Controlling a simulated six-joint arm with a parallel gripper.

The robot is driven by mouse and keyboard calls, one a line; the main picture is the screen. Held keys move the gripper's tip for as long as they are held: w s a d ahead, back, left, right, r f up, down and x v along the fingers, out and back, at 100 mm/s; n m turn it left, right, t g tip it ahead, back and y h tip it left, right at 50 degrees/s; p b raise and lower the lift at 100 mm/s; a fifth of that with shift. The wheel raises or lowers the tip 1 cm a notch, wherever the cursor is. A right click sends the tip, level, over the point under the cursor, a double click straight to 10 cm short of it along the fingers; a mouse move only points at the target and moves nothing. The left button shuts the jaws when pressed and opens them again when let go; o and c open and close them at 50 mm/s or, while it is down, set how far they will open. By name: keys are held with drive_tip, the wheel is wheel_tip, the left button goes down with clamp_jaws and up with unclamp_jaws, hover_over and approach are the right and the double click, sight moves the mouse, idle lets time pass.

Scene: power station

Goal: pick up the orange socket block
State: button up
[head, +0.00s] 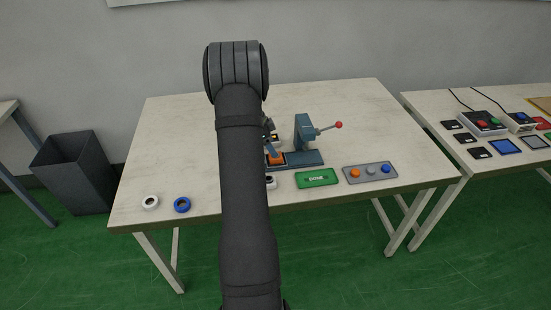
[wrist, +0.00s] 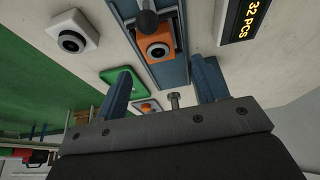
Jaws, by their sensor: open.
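The orange socket block (wrist: 154,48), with a dark round socket in its face, sits on the blue-grey base of a press. In the head view the orange block (head: 276,158) shows just right of my arm, which partly hides the press. My gripper (wrist: 161,68) is open and empty, with one blue finger on each side. The block lies beyond the fingertips, roughly in line with the gap between them.
The press (head: 305,130) has a red-knobbed lever (head: 338,125); a dark rounded part (wrist: 148,22) overlaps the block's edge. A white socket block (wrist: 72,38) and a 32 PCS display (wrist: 240,18) lie either side. A green DONE mat (head: 317,178) and grey tray (head: 370,181) are right.

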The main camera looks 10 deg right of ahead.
drive_tip(key=x, duration=0.4)
drive_tip(key=shift+a+f, duration=0.1)
drive_tip(key=c, duration=1.1)
